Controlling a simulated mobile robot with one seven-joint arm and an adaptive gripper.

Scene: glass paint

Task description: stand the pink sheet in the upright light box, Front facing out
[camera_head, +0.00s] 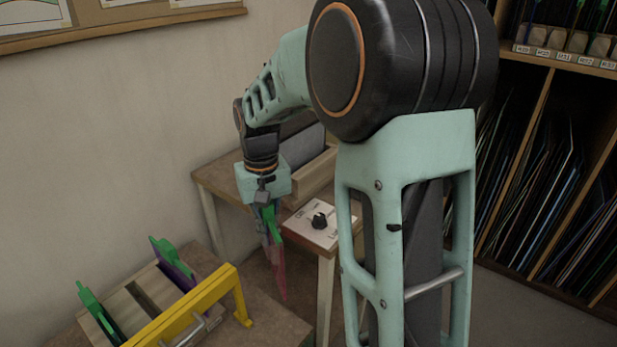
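My gripper (265,207) is left of the picture's centre, pointing down. It appears shut on the green edge piece of the pink sheet (278,272). The sheet hangs below it, narrow and nearly edge-on, in front of the table's near edge. I cannot read which face is the front. Behind the gripper, a grey upright panel (305,146) with a wooden ledge (307,177) stands on the wooden table; it looks like the light box, partly hidden by my arm. The panel looks unlit.
A white plate with a black knob (320,221) sits on the table's near right corner. At lower left, a slotted wooden rack (117,304) holds a purple sheet (177,272) and another green-edged sheet (95,308), beside a yellow frame (187,307). Shelves of sheets (535,185) stand right.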

